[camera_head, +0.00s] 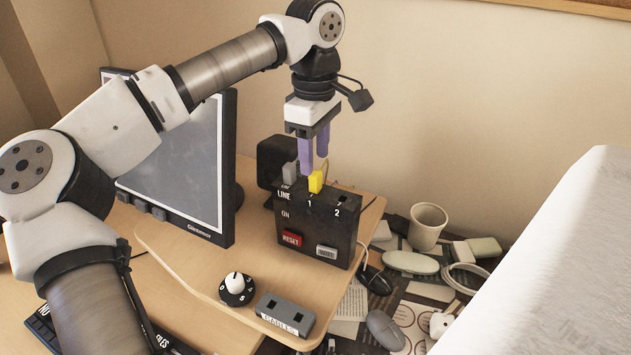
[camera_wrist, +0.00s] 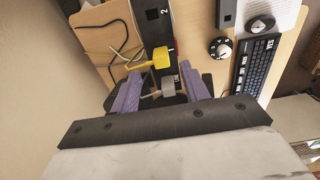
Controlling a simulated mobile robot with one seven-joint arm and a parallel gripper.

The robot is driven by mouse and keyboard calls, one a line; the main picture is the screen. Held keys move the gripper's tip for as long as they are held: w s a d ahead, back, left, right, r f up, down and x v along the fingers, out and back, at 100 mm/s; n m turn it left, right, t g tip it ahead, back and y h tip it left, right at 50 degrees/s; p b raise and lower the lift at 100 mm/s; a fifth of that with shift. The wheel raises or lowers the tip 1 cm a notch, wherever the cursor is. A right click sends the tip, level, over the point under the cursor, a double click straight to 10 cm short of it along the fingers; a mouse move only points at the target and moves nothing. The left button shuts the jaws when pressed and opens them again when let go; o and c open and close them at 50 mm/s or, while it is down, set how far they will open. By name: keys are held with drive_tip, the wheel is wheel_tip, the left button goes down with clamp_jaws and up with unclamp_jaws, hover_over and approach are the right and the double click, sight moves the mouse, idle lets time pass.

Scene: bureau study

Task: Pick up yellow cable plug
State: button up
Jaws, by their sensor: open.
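The yellow cable plug (camera_head: 316,181) stands in the top of a black switch box (camera_head: 290,216), at the position marked 1. In the wrist view the yellow plug (camera_wrist: 160,58) lies ahead of my fingertips, with its cable running off to the left. My gripper (camera_head: 314,165) has purple fingers and points down just above the yellow plug. In the wrist view my gripper (camera_wrist: 161,82) is open, with its fingers apart and nothing gripped. A grey plug (camera_head: 289,173) stands beside the yellow one; it also shows between the fingers in the wrist view (camera_wrist: 168,86).
A monitor (camera_head: 180,160) stands left of the box. A dial (camera_head: 236,288) and a grey cable block (camera_head: 284,314) lie in front of it. A white cup (camera_head: 427,226) and clutter fill the lower surface at right.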

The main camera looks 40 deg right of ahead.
sight(316, 173)
drive_tip(key=f, duration=0.2)
drive_tip(key=f+p, duration=0.1)
drive_tip(key=f, duration=0.2)
drive_tip(key=shift+s+a, duration=0.1)
drive_tip(key=shift+s, duration=0.1)
drive_tip(key=shift+c, duration=0.3)
clamp_jaws()
